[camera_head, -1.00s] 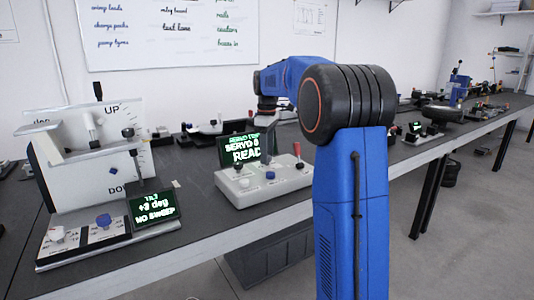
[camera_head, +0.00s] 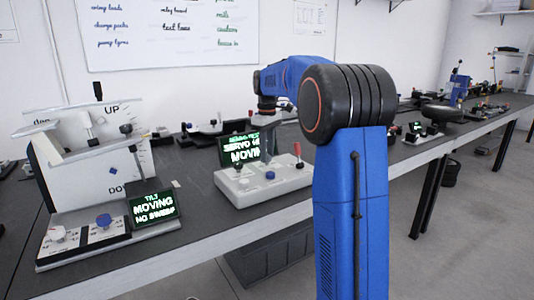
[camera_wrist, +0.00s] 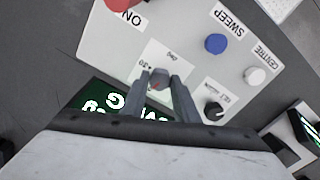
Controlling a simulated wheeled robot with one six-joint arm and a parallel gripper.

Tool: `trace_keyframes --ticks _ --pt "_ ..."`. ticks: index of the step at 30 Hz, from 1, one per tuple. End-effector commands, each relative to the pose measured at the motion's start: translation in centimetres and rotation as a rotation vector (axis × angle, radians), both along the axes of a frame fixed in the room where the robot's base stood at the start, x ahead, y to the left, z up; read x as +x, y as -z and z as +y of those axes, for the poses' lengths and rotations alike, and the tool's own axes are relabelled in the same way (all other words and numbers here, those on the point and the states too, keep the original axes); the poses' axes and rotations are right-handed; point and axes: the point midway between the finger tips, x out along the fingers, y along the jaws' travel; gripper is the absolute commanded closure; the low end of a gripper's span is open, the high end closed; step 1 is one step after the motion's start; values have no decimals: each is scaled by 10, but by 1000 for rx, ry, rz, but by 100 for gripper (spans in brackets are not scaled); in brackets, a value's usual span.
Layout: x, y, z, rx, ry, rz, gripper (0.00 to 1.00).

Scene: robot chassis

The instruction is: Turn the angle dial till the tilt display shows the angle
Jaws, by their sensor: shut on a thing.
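In the wrist view my gripper (camera_wrist: 160,84) is shut on the small angle dial (camera_wrist: 158,87), on a panel patch marked "deg" and "+30". The fingers cover most of the dial, so its pointer setting is hard to read. In the head view the tilt display (camera_head: 153,207) reads "TILT MOVING NO SWEEP" in green. It stands before the white tilt rig (camera_head: 70,185), marked "UP" and "DO…".
Beside the dial are a blue SWEEP button (camera_wrist: 215,43), a white CENTRE button (camera_wrist: 254,76), a black knob (camera_wrist: 213,112) and a red control (camera_wrist: 124,2) near "ON". A partly hidden screen (camera_wrist: 100,99) is close to my fingers. The bench front (camera_head: 190,250) is clear.

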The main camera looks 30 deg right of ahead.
Motion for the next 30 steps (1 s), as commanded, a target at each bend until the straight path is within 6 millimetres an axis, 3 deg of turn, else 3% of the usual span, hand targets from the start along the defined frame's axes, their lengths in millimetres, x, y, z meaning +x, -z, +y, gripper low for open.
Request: trace_keyframes --ticks 15,30 --pt "0 -1 0 0 441 -2 95" --pt "0 -1 0 -1 634 -2 95"
